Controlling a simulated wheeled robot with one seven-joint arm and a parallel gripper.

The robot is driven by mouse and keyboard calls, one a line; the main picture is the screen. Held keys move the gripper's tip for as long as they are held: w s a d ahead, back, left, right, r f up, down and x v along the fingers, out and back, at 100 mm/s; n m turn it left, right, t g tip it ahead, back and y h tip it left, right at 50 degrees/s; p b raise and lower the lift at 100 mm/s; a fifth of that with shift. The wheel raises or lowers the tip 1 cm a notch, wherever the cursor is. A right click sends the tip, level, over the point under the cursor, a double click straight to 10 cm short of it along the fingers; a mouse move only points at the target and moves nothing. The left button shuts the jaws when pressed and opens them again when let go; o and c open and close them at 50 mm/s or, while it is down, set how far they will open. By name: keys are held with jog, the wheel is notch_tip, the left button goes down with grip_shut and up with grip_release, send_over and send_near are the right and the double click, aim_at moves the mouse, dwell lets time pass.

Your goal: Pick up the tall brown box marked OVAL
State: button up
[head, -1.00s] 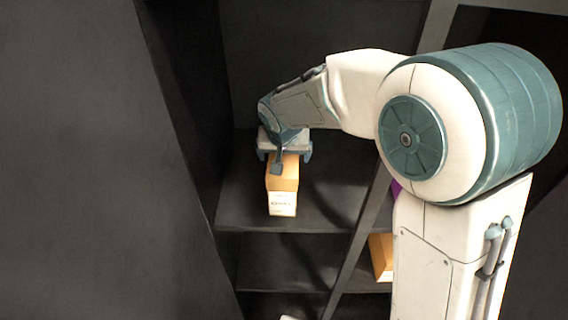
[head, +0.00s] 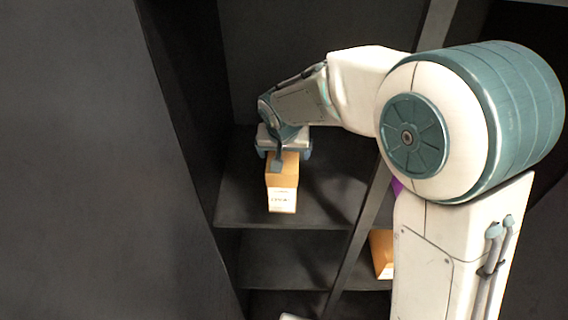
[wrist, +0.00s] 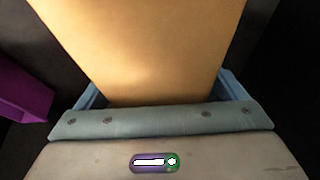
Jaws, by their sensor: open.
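A tall brown box (head: 283,181) with a white label on its front stands on the upper shelf in the head view. The print on the label is too small to read. My gripper (head: 283,160) is above and behind the top of the box, with its fingers apart on either side of it. In the wrist view the brown box (wrist: 145,45) fills the middle, between the open blue fingers of my gripper (wrist: 165,95). I cannot tell whether either finger touches it.
The box's dark shelf (head: 325,205) has bare room to its right. A dark cabinet wall (head: 185,120) rises at left. Another brown box (head: 381,254) sits in a lower right compartment. A purple object (wrist: 22,95) shows at the left in the wrist view.

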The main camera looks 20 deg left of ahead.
dwell(0.3)
jog(key=c, duration=1.4)
jog(key=shift+r+p, duration=0.15)
jog(key=shift+p, duration=0.15)
